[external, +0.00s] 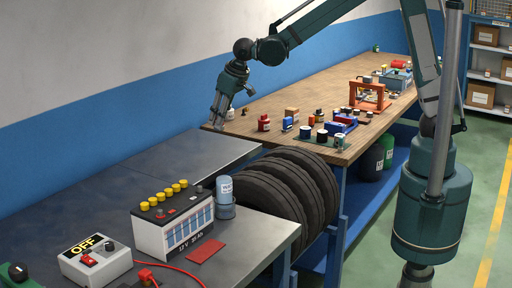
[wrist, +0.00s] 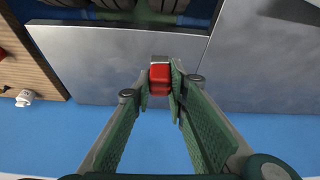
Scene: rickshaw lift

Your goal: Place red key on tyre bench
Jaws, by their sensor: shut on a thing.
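My gripper (external: 218,122) is shut on the red key (wrist: 160,77), a small red block with a grey metal end. In the wrist view the key sits between the fingertips (wrist: 161,92), with grey metal bench top behind it. I cannot make out the key in the external view. Several black tyres (external: 290,190) stand in a row at the front of that grey top. I cannot tell whether the key touches the surface.
A battery (external: 172,232) with yellow caps, a blue-grey can (external: 225,195), a red flat piece (external: 206,251) and an OFF switch box (external: 95,262) stand on the nearer grey bench. The wooden workbench (external: 290,98) carries bottles and an orange frame (external: 370,96). The grey top near my gripper is clear.

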